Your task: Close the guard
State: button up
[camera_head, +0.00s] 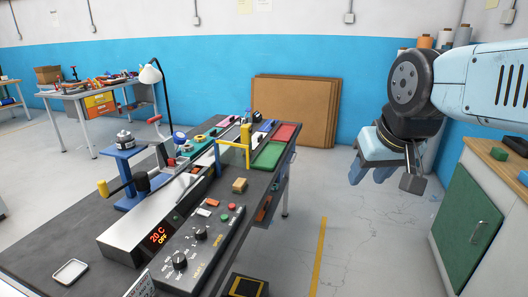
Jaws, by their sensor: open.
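A long machine with a steel front and a red display (158,236) reading "20 C OFF" lies along the dark bench. A yellow frame (235,148) stands upright over its far part; it looks like the guard, but I cannot tell for sure, nor how far it is open. A lever with a yellow knob (103,188) sticks out at the machine's left, by a blue stand (127,178). My gripper (372,175) is open, points downward and hangs empty over the floor, right of the bench and well apart from the yellow frame.
A control panel (202,238) with knobs and buttons sits at the bench's near right. Red (285,132) and green (269,155) trays and a small tan block (239,185) lie on the bench. A green-doored cabinet (466,225) stands at right.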

aim_at(246, 153)
jog(key=z, duration=0.6)
jog(key=i, duration=3.7)
jog(key=u, duration=3.15)
